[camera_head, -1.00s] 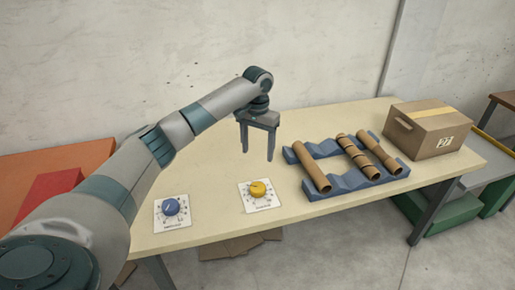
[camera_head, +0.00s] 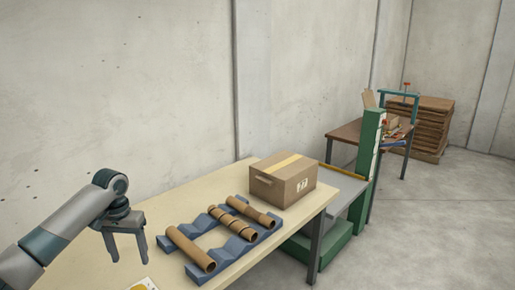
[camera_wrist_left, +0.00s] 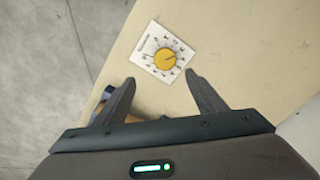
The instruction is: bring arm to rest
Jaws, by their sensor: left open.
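My left arm comes in from the lower left in the head view. Its gripper (camera_head: 129,258) is open and empty, with fingers pointing down above the cream table (camera_head: 100,230). In the left wrist view the open gripper (camera_wrist_left: 155,92) has its two fingers spread apart. A yellow dial on a white card (camera_wrist_left: 165,58) lies on the table beyond the fingertips there. Only a corner of that card shows at the bottom of the head view. My right gripper is not in view.
A blue notched rack (camera_head: 243,247) holds three brown tubes (camera_head: 190,249) right of the gripper. A cardboard box (camera_head: 283,180) stands at the table's far end. Beyond are a green post (camera_head: 367,150), a brown table (camera_head: 350,132) and stacked wood (camera_head: 430,125). The floor at right is clear.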

